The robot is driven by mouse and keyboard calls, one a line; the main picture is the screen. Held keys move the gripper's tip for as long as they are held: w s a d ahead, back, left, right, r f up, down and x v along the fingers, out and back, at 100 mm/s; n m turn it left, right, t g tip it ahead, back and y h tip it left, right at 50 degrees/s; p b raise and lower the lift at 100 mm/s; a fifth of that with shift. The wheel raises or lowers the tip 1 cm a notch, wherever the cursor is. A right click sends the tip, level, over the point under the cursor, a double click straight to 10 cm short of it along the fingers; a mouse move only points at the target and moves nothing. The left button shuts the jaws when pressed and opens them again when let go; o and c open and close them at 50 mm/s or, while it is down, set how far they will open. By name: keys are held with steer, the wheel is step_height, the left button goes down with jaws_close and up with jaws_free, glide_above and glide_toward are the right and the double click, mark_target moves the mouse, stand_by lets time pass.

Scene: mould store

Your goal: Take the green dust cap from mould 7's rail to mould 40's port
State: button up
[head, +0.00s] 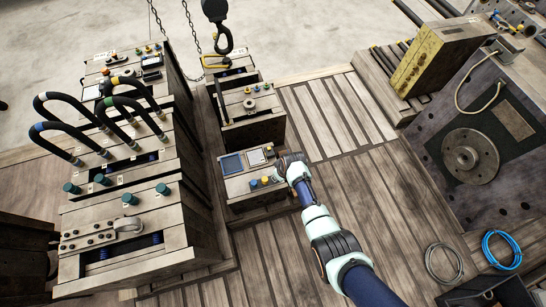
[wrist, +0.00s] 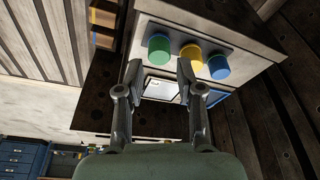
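In the wrist view, a green cap (wrist: 158,48), a yellow cap (wrist: 191,55) and a blue cap (wrist: 219,66) sit in a row on a dark rail on a pale mould. My gripper (wrist: 158,78) is open and empty. Its fingertips point towards the green cap, which shows beyond the gap between them. In the head view, my gripper (head: 279,171) is at the right end of the small front mould (head: 245,188). The blue cap (head: 254,184) and yellow cap (head: 265,180) show there; the green cap is hidden by my gripper. I cannot read mould numbers or pick out mould 40's port.
Large moulds at left carry looped hoses (head: 70,105) and teal cylinders (head: 130,198). A yellow-faced block (head: 430,60) and a dark plate (head: 500,140) stand at right. Wooden decking (head: 350,170) between is mostly clear.

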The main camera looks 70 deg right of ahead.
steer(key=b+x, duration=0.5)
steer(key=shift+w+d, duration=0.2)
steer(key=shift+w, duration=0.05)
steer(key=c, duration=0.4)
